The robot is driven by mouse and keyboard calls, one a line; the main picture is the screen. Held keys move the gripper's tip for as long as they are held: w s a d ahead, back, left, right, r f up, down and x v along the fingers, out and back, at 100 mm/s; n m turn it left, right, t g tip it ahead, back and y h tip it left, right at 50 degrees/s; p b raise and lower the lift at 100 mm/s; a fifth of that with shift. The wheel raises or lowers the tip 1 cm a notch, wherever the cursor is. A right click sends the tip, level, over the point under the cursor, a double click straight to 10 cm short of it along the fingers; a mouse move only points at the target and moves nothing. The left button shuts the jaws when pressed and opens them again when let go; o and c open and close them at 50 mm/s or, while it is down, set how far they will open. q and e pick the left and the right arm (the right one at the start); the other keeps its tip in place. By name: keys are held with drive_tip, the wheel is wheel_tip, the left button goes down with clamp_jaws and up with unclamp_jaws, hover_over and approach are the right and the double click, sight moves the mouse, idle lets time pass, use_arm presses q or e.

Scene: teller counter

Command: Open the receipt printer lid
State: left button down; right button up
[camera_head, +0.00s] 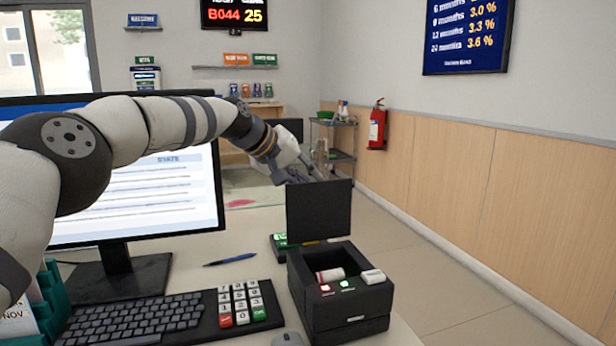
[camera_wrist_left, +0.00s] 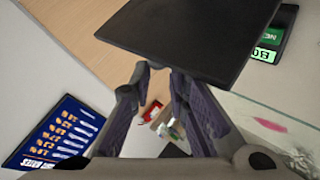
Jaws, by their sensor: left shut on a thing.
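The black receipt printer (camera_head: 340,312) stands on the counter with its lid (camera_head: 318,210) raised upright at the back. A white paper roll (camera_head: 330,275) shows inside the open bay. My left gripper (camera_head: 308,172) is at the top edge of the lid, reaching from behind, with its fingertips partly hidden by it. In the left wrist view the lid (camera_wrist_left: 200,35) is a dark panel, and the left gripper (camera_wrist_left: 160,72) is shut on its edge. My right gripper is in neither view.
A monitor (camera_head: 150,190), a keyboard (camera_head: 130,322), a number keypad (camera_head: 241,303) and a pen (camera_head: 230,259) lie to the left of the printer. A mouse (camera_head: 287,339) is in front. A small green-and-black device (camera_head: 282,243) is behind the printer. The floor to the right is clear.

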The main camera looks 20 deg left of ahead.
use_arm(q)
drive_tip(key=shift+f, duration=0.35)
drive_tip(key=c, duration=1.6)
unclamp_jaws()
drive_tip(key=shift+a, duration=0.1)
drive_tip(key=shift+o, duration=0.2)
drive_tip(key=shift+r, duration=0.1)
drive_tip(key=v, duration=1.2)
drive_tip(key=shift+w, duration=0.1)
